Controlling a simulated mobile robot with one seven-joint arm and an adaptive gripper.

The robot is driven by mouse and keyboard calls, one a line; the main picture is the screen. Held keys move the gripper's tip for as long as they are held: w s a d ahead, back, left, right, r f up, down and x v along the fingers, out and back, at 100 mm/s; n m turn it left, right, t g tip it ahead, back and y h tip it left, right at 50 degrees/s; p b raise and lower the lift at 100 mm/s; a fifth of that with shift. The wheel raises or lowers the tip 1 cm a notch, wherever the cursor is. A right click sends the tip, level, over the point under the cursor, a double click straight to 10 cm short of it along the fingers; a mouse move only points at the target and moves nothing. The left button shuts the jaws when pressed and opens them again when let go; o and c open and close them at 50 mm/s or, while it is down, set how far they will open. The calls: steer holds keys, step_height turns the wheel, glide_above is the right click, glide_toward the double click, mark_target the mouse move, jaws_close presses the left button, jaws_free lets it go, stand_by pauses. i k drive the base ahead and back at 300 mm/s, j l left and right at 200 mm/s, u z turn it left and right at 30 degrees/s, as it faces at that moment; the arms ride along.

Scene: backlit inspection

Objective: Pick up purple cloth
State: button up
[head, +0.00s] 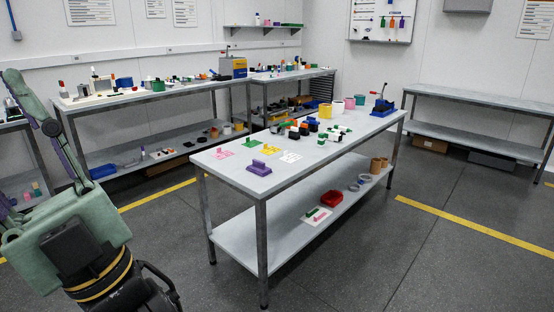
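A purple item (259,167) lies at the near left end of the middle table (215,172). It has a flat base and a raised part on top. I cannot tell from here whether it is cloth. My gripper (150,288) is the dark part at the bottom left, below my green arm. It is well apart from the table and partly cut off by the picture's lower edge. Its fingertips are not clear, so I cannot tell whether it is open or shut.
Pink (224,154), yellow (270,146) and white cards (290,157) lie near the purple item. Several small objects crowd the table's middle and far end. The lower shelf holds a red tray (332,198). Floor around the table is clear.

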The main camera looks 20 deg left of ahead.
mark_target(259, 167)
steer(key=i+u, duration=0.15)
steer(key=i, duration=0.3)
steer(key=i+l+u, duration=0.2)
steer(key=i, duration=0.25)
steer(key=i+l+u, duration=0.15)
steer(key=i, duration=0.3)
steer(key=i+l+u, duration=0.25)
steer(key=i+u, duration=0.15)
steer(key=i+l+u, duration=0.8)
steer(key=k+j, duration=0.05)
steer(key=k, duration=0.05)
